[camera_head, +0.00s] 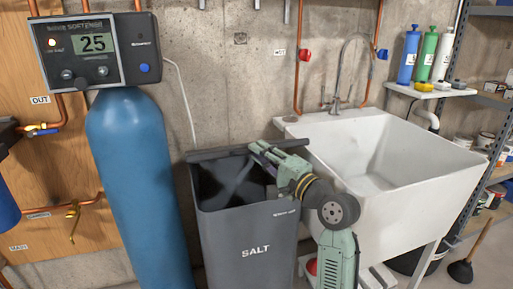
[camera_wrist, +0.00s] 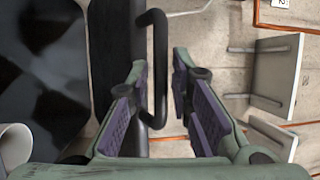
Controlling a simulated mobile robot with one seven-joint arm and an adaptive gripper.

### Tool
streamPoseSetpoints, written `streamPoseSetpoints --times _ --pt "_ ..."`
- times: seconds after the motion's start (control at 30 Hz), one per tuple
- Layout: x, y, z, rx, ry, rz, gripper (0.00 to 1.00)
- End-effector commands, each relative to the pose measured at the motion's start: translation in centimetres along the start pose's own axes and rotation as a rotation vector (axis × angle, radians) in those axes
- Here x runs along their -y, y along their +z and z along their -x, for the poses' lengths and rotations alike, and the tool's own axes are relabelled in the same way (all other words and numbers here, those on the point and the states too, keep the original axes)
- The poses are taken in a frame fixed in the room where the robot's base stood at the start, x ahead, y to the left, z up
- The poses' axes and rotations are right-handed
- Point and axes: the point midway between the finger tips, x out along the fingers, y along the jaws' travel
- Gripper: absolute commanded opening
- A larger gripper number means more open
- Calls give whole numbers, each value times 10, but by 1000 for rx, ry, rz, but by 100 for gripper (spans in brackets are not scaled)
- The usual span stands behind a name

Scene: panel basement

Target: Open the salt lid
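The dark grey salt bin (camera_head: 252,235), marked SALT, stands between the blue tank and the sink. Its top is uncovered and its dark inside shows. The lid (camera_head: 220,153) appears raised at the bin's back, seen nearly edge-on as a dark bar near the wall. My gripper (camera_head: 258,148) is at the right part of this bar. In the wrist view, a black bar handle (camera_wrist: 158,25) stands out from the lid's dark edge (camera_wrist: 112,40). My open gripper (camera_wrist: 159,65) has one finger on each side of the handle, with gaps visible. My fingers hide part of the lid.
The blue softener tank (camera_head: 140,180) stands close left of the bin. The white sink (camera_head: 420,195) is close on the right, with a faucet (camera_head: 340,85) behind it. The concrete wall (camera_head: 235,90) is just behind the bin. A shelf with bottles (camera_head: 425,55) is farther right.

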Motion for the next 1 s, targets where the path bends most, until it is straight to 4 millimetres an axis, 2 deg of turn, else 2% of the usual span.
streamPoseSetpoints --times 0.1,0.2,0.47,0.77,1.0 --pt "1 0 -13 1 0 0 20" --pt "0 0 -18 1 0 0 20" --pt "0 0 -19 0 0 0 20" --pt "0 0 -19 0 0 0 1" --pt "0 0 -19 -1 0 1 0"
